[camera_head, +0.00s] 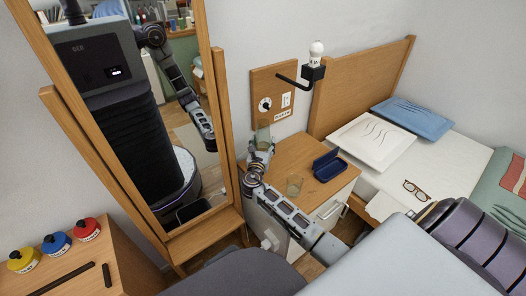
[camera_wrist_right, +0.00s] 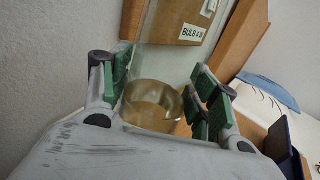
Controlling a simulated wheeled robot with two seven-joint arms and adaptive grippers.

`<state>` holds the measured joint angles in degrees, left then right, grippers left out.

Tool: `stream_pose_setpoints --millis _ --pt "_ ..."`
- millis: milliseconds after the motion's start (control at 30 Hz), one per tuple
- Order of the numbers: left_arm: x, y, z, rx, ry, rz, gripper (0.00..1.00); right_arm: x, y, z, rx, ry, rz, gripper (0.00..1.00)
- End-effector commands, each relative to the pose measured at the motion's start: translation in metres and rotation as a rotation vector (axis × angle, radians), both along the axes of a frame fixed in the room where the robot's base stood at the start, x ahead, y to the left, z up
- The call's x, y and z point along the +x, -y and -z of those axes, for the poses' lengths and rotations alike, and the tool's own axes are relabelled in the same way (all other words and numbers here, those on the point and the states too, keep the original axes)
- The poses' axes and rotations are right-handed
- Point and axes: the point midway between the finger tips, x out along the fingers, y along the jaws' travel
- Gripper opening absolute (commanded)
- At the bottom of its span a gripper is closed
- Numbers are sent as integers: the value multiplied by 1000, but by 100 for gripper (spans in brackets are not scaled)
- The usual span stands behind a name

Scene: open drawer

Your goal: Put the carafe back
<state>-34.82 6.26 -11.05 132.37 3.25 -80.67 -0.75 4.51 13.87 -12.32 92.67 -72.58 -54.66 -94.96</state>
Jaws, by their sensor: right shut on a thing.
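The carafe (camera_head: 263,134) is clear glass and stands up out of my right gripper (camera_head: 262,152), by the back left corner of the nightstand. In the right wrist view the carafe (camera_wrist_right: 152,104) shows as see-through glass with a yellowish rounded band, between the green-padded fingers of the right gripper (camera_wrist_right: 163,84). The gripper is shut on it. I cannot tell whether the carafe's base touches the nightstand top (camera_head: 305,153). A glass tumbler (camera_head: 294,185) stands on the front left of the nightstand. My left gripper is not in view.
An open blue case (camera_head: 328,165) lies on the nightstand. A wall board (camera_head: 283,98) and a bulb lamp (camera_head: 314,70) are behind it. The mirror (camera_head: 225,120) stands close on the left, the bed (camera_head: 450,150) on the right. Glasses (camera_head: 416,190) lie on the bed.

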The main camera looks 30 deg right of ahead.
Motion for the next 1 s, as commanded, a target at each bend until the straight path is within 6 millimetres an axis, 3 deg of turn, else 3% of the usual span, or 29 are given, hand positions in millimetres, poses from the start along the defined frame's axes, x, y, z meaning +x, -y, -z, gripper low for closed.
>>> stream_pose_setpoints --millis 200,467,967,1000 --pt "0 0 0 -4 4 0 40 0 0 13 -3 2 0 11" --pt "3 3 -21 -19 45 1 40 1 0 33 -2 2 0 11" --pt "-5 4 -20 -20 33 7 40 0 0 37 -2 4 0 11" --pt "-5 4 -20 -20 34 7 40 0 0 39 -1 -1 0 62"
